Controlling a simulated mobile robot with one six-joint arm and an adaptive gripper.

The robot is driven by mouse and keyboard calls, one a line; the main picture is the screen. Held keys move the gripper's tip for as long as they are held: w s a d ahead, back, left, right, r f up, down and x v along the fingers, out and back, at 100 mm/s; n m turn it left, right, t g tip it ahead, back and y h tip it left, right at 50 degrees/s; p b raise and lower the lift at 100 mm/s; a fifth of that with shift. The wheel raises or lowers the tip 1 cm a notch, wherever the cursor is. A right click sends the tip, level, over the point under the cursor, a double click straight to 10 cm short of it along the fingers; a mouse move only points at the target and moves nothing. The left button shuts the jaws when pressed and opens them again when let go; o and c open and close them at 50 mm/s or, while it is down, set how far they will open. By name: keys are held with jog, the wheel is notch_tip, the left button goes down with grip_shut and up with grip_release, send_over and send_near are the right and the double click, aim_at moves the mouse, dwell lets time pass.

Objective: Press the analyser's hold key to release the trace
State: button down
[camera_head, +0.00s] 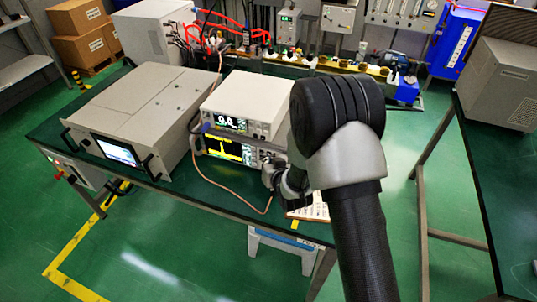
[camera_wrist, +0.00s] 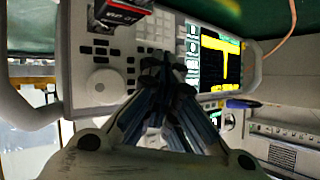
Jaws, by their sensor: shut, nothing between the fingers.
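The analyser (camera_head: 228,148) is the lower of two stacked instruments on the bench in the head view. Its lit screen shows a yellow trace. The hold key cannot be picked out; the fingers hide some keys. In the head view my gripper (camera_head: 272,172) is at the panel's right part.
A meter (camera_head: 245,103) with a lit readout sits on the analyser. A large grey unit (camera_head: 145,110) stands to the left. An orange cable (camera_head: 222,185) loops in front of the analyser. A red-and-black object (camera_wrist: 122,14) shows near the panel in the wrist view.

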jog(key=shift+s, duration=0.1)
jog(key=shift+s+a, duration=0.3)
jog(key=shift+s, duration=0.35)
jog(key=s, duration=0.1)
jog(key=s+a+b, duration=0.1)
jog(key=s, duration=0.2)
jog(key=shift+s+a+b, duration=0.3)
jog(key=shift+s+b, duration=0.05)
dwell(0.7)
